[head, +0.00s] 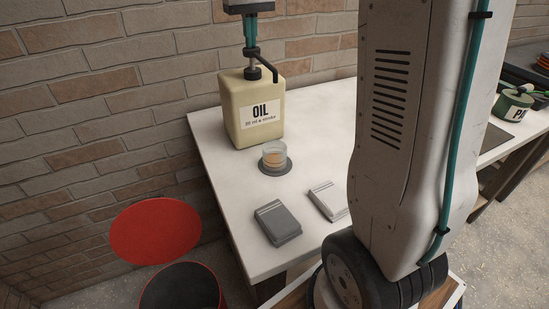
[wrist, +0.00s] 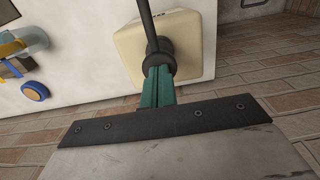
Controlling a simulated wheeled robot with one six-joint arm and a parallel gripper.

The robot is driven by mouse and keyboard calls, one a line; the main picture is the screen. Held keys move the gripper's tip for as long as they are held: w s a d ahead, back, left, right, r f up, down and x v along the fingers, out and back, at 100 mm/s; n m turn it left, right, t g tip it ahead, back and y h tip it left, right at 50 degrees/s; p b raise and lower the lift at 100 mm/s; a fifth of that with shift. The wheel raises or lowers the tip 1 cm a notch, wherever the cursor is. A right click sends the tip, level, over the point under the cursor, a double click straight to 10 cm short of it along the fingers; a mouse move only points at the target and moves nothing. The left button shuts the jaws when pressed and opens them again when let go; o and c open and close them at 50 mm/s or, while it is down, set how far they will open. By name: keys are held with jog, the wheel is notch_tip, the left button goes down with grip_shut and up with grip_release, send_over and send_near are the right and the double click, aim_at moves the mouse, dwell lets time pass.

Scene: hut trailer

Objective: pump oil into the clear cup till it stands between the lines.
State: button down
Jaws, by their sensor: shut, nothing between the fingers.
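The cream oil can (head: 254,112) stands on the white table by the brick wall, with a dark pump (head: 253,65) on top. The pump's spout bends towards the clear cup (head: 274,150). The cup stands upright on a dark round base and holds some amber oil; its lines are too small to make out. My gripper (head: 250,46) is shut and empty, fingers pointing down at the pump's top. In the wrist view its teal fingers (wrist: 159,80) meet the dark pump head (wrist: 158,58) above the can (wrist: 190,35). Whether they press on it I cannot tell.
A dark grey pad (head: 277,223) and a lighter one (head: 328,200) lie on the table (head: 225,185) in front of the cup. A red disc (head: 155,230) and a dark bin (head: 180,290) are at lower left. A green tin (head: 513,105) stands far right.

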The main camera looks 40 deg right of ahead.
jog(key=shift+f, duration=1.4)
jog(key=shift+r, duration=2.8)
jog(key=shift+f, duration=2.8)
jog(key=shift+r, duration=2.8)
jog(key=shift+r, duration=0.1)
